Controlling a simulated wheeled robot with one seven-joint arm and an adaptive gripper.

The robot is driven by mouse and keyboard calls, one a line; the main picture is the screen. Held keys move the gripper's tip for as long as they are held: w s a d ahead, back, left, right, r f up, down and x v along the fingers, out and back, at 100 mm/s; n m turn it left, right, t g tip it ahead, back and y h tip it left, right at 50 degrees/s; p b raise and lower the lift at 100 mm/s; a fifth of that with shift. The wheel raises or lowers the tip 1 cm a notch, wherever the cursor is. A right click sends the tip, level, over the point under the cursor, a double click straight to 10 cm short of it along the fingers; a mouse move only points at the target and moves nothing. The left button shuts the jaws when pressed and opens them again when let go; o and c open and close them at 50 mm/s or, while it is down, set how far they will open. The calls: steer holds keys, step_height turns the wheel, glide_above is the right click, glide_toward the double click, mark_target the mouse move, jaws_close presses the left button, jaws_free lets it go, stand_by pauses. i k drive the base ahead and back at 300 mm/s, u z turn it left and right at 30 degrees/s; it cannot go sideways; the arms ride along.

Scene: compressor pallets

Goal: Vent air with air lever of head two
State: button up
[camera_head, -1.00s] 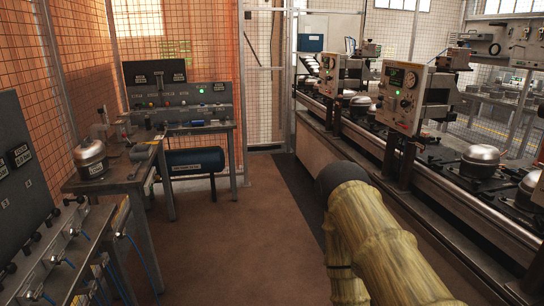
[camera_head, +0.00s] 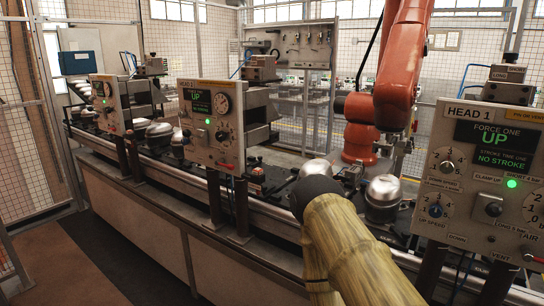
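The middle control box (camera_head: 205,150) stands above the conveyor left of centre, and I take it for head two, though its heading is too small to read surely. It has a green-lit screen (camera_head: 198,101), a round gauge (camera_head: 221,103) and dark knobs. A small red part (camera_head: 226,167) near its lower edge may be the air lever; its position cannot be told. My yellow arm with a dark rounded end reaches up from the bottom, in front of the conveyor. My gripper is not in view.
The box labelled HEAD 1 (camera_head: 490,180) is close at right, with VENT and AIR labels low on it. Another box (camera_head: 106,104) stands at left. Silver compressors (camera_head: 383,192) sit along the line. An orange robot arm (camera_head: 398,75) stands behind. Floor (camera_head: 75,265) is clear at lower left.

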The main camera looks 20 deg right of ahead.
mark_target(225, 165)
steer(key=z, duration=0.1)
steer(key=i, duration=0.3)
steer(key=z, duration=0.4)
steer(key=k, duration=0.9)
steer(key=z, duration=0.65)
steer(key=k, duration=0.45)
steer(key=u, duration=0.5)
steer(key=i, duration=0.55)
steer(key=u, duration=0.75)
steer(key=i, duration=1.35)
steer(key=z, duration=0.55)
